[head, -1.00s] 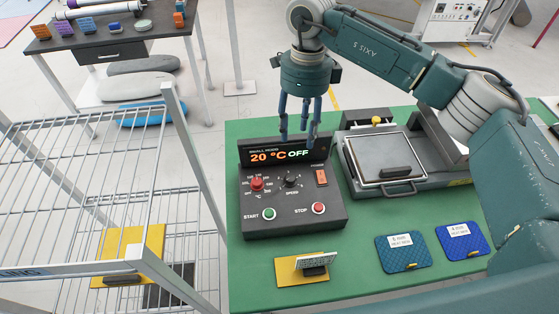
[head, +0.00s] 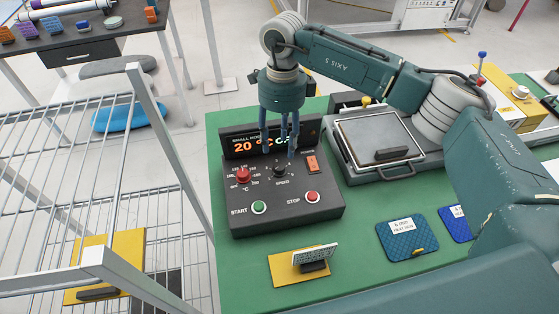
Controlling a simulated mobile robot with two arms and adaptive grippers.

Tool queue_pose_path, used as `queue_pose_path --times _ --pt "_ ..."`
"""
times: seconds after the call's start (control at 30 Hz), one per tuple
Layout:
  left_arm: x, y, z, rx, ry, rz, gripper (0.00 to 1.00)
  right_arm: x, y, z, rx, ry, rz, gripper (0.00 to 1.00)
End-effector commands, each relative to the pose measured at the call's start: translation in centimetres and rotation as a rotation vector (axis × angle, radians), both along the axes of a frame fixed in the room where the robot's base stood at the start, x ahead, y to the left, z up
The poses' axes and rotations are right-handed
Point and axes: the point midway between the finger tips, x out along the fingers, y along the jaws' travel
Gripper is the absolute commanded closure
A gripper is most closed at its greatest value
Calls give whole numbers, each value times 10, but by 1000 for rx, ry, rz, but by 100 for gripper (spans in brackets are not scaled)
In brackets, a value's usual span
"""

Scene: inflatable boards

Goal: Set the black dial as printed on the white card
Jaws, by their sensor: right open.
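The black dial (head: 279,172) labelled SPEED sits on the sloped face of the dark control box (head: 290,211), right of a red dial (head: 244,175). My right gripper (head: 279,153) is open, its blue fingers pointing down just above and behind the black dial. The fingers look apart from it and partly hide the orange display (head: 243,147). I cannot read the dial's pointer. The white card (head: 317,254) stands tilted in a black holder on a yellow base in front of the box; its print is too small to read. My left gripper is not in view.
A grey press (head: 376,142) with a handle stands right of the box. Blue textured pads (head: 407,238) lie at the front right of the green table (head: 355,205). A wire rack (head: 66,180) stands at left. My right arm crosses the right side.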

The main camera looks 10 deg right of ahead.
Motion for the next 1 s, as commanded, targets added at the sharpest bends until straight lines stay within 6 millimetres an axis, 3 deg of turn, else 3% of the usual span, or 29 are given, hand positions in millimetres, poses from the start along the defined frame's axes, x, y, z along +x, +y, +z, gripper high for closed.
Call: queue_pose_path --times 0.2,0.4,0.8,1.0 --pt "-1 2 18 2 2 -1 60 -5 2 -40 -1 5 -2 56" --pt "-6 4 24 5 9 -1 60 -6 3 -67 0 2 -1 56" --pt "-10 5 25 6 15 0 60 -6 3 -77 0 0 -1 56" --pt "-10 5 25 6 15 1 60 -6 3 -77 0 0 0 93"
